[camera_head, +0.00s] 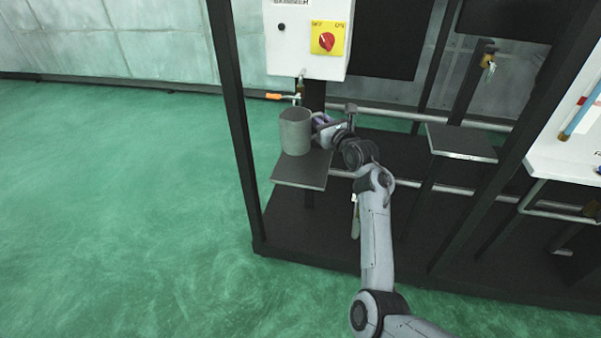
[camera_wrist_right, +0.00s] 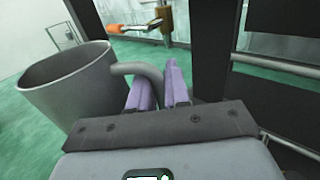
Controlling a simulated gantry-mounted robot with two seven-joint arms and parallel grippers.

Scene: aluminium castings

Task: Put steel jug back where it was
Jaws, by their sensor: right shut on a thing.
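The steel jug (camera_head: 295,132) is a grey, open-topped cylinder, upright at the small dark shelf (camera_head: 302,178) below the switch box. I cannot tell whether its base touches the shelf or is just above it. My right gripper (camera_head: 318,121) is at the jug's right side, shut on its handle. In the right wrist view the jug (camera_wrist_right: 70,88) stands left of the purple fingers, and its curved handle (camera_wrist_right: 143,70) runs in between them. My left gripper is not in view.
A valve with an orange handle (camera_head: 273,96) is just above and behind the jug. The white box with a red switch (camera_head: 326,41) hangs above. A dark frame post (camera_head: 235,125) stands to the left. Another small shelf (camera_head: 460,143) at right is empty.

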